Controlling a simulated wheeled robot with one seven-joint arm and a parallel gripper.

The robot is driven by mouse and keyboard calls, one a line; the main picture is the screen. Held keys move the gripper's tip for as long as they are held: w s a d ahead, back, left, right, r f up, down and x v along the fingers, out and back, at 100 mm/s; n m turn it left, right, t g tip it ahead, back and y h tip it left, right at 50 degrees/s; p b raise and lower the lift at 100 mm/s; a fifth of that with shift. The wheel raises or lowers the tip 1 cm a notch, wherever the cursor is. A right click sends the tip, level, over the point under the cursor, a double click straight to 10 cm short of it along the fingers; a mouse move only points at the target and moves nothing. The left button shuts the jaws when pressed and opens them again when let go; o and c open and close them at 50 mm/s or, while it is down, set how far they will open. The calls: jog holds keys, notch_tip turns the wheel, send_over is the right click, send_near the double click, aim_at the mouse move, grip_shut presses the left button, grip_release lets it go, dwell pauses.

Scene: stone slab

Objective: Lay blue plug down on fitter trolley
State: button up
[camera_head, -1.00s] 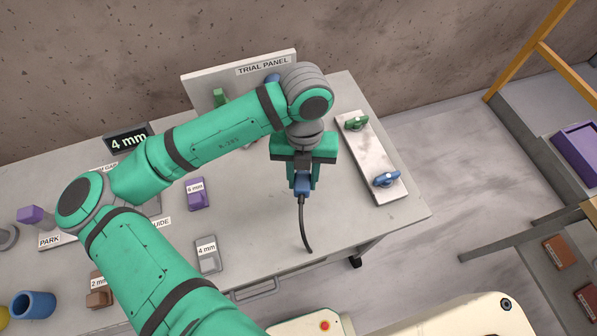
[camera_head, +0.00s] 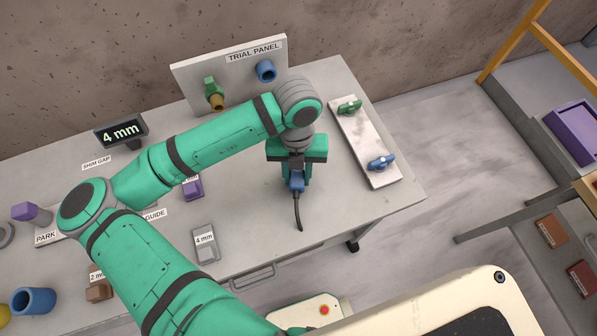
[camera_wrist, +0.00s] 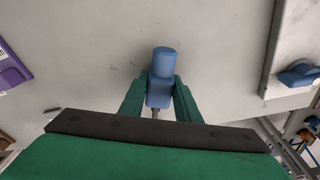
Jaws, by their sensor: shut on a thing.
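The blue plug (camera_head: 297,183) has a dark cable hanging down from it. My gripper (camera_head: 296,172) is shut on the plug, in front of the trial panel. In the wrist view, the plug (camera_wrist: 162,64) sits between the two green fingers of my gripper (camera_wrist: 160,85), its rounded end pointing away from the palm. A grey wheeled table (camera_head: 340,215) lies below the plug and looks like the fitter trolley. The plug seems held above its top; the exact gap is hard to tell.
The trial panel (camera_head: 200,75) stands at the back, with a green fitting and a blue socket (camera_head: 265,70). A pale plate (camera_head: 361,140) with green and blue handles lies right. A grey 4 mm block (camera_head: 205,252) lies left. Bare tabletop surrounds the plug.

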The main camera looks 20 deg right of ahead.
jog(key=shift+f, duration=0.9)
dwell(0.3)
jog(key=o, duration=1.1)
jog(key=shift+o, duration=0.5)
jog(key=r, duration=0.7)
jog(key=w+r, duration=0.1)
jog(key=r, duration=0.3)
jog(key=shift+w+d+r, duration=0.1)
jog(key=shift+d+r, duration=0.1)
jog(key=shift+d, duration=0.05)
